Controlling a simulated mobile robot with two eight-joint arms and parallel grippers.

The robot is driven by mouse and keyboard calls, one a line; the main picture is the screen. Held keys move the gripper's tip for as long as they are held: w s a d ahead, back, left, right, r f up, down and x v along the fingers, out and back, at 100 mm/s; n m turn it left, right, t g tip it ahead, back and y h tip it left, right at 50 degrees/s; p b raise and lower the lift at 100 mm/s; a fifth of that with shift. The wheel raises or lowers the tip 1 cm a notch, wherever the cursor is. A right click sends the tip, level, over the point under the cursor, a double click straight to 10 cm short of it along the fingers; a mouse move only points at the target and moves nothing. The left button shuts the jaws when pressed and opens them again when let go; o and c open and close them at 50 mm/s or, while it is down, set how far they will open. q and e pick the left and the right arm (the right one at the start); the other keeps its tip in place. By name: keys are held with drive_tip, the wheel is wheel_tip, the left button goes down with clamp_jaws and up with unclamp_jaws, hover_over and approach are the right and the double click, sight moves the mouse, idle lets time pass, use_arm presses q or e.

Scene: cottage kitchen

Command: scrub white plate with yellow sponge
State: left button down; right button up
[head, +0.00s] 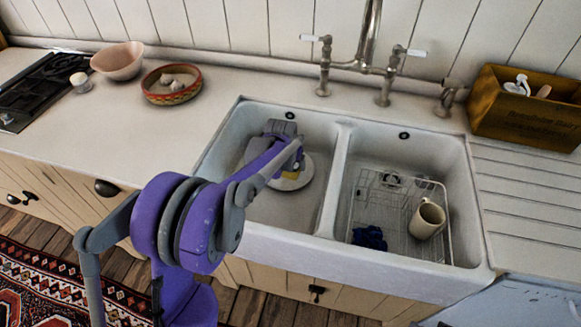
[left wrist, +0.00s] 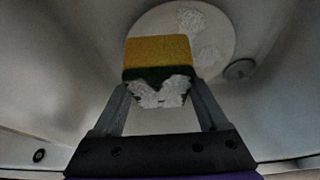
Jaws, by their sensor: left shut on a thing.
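The white plate (head: 303,178) lies in the left basin of the sink, partly hidden by my left arm. In the left wrist view the plate (left wrist: 222,45) has rough white patches on its face. My right gripper is not in view.
The right basin holds a wire rack (head: 398,195) with a cream mug (head: 427,219) and a dark blue item (head: 370,238). The sink divider (head: 335,180) stands just right of the plate. A tall tap (head: 368,45) rises behind. A wooden box (head: 525,110) is at the right.

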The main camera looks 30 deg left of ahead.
use_arm(q)
drive_tip(key=shift+r, duration=0.7)
drive_tip(key=shift+r+p, duration=0.6)
drive_tip(key=shift+w, duration=0.1)
